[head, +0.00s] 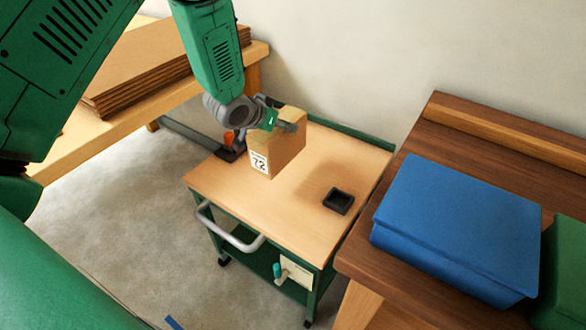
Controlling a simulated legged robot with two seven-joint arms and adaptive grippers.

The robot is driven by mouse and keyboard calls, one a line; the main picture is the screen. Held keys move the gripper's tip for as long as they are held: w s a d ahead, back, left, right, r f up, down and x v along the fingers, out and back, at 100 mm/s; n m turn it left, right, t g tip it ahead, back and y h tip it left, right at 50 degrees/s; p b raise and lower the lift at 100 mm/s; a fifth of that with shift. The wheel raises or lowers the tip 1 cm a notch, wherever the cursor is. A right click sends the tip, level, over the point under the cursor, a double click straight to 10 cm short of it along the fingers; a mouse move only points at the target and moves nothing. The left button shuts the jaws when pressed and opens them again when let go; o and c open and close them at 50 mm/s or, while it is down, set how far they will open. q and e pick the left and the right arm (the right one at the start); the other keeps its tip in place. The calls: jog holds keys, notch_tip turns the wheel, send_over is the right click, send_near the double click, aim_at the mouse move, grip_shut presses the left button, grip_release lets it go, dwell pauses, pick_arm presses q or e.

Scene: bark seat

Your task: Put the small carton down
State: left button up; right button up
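The small carton (279,150) is a tan box with a white label reading 72 on its front face. My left gripper (284,124) is at the carton's top part, with a finger against its side, and appears shut on it. The carton is roughly upright over the wooden top of a green cart (225,185). A soft shadow lies on the cart top to the right of the carton, so it appears to be held above the surface. The carton's underside and far side are hidden. My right gripper is not in view.
A small black tray (338,201) sits on the cart's right part. A dark item with an orange part (231,147) is at its left edge. A dark wooden table with a blue box (455,228) stands right. A bench with stacked brown boards (150,62) stands behind left.

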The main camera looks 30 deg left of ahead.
pick_arm(q)
jog(key=shift+w+a+f, duration=0.15)
jog(key=shift+a+f, duration=0.05)
jog(key=shift+f, duration=0.05)
jog(key=f, duration=0.2)
jog(key=a+f+b, duration=0.1)
jog(key=f, duration=0.3)
jog(key=shift+a+f, duration=0.15)
jog(key=shift+a, duration=0.1)
jog(key=f, duration=0.1)
jog(key=d+f+b, duration=0.1)
jog(key=shift+f, duration=0.4)
jog(key=shift+d, duration=0.15)
jog(key=o, duration=1.4)
jog(key=shift+o, duration=0.9)
jog(key=shift+a+f, duration=0.1)
jog(key=shift+a, duration=0.15)
jog(key=shift+a+f, duration=0.1)
jog(key=shift+a, duration=0.15)
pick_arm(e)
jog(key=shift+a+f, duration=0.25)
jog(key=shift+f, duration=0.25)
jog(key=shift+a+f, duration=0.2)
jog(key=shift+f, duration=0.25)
